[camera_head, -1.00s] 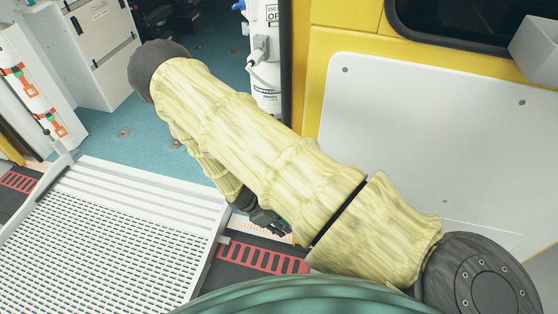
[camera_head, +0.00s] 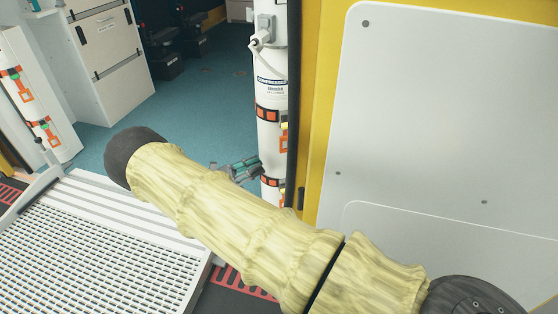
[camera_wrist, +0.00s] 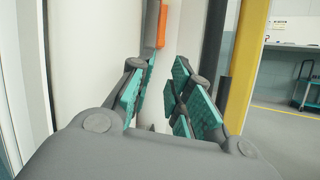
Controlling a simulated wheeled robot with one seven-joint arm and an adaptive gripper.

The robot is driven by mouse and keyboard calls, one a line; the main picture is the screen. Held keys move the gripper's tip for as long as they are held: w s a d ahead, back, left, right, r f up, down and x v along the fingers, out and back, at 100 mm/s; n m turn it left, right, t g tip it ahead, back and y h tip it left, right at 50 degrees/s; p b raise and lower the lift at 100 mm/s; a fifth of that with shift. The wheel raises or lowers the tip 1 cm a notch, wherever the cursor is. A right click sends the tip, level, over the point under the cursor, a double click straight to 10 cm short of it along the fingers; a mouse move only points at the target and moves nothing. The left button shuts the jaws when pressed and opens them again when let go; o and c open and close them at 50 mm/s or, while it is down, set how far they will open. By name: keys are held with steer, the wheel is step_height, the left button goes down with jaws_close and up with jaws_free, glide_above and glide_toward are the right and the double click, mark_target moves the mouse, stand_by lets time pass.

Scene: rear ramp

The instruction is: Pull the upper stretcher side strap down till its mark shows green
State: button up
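An upper strap (camera_head: 268,114) with orange patches crosses the white column beside the doorway in the head view. An orange piece with a yellow-green spot (camera_head: 284,138) hangs at its right end. A lower orange strap (camera_head: 270,183) crosses the same column. My gripper (camera_head: 242,168) is just left of the column, near the lower strap's height, partly hidden by my arm. In the wrist view its teal-padded fingers (camera_wrist: 165,88) are apart with nothing between them. An orange strap piece (camera_wrist: 161,25) shows above and beyond the fingertips. I cannot tell which strap it belongs to.
A ridged ramp (camera_head: 90,245) lies at lower left. A second strapped white column (camera_head: 35,100) stands at far left. A yellow frame and white panel (camera_head: 430,110) fill the right side. Blue floor (camera_head: 205,105) is clear beyond the doorway.

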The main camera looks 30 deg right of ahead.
mark_target(282, 151)
steer(key=b+x, duration=0.1)
steer(key=x, duration=0.2)
steer(key=b+x, duration=0.1)
steer(key=x, duration=0.3)
steer(key=b+x, duration=0.1)
steer(key=x, duration=0.2)
steer(key=shift+d+r, duration=0.15)
steer(key=shift+r, duration=0.35)
jaws_close()
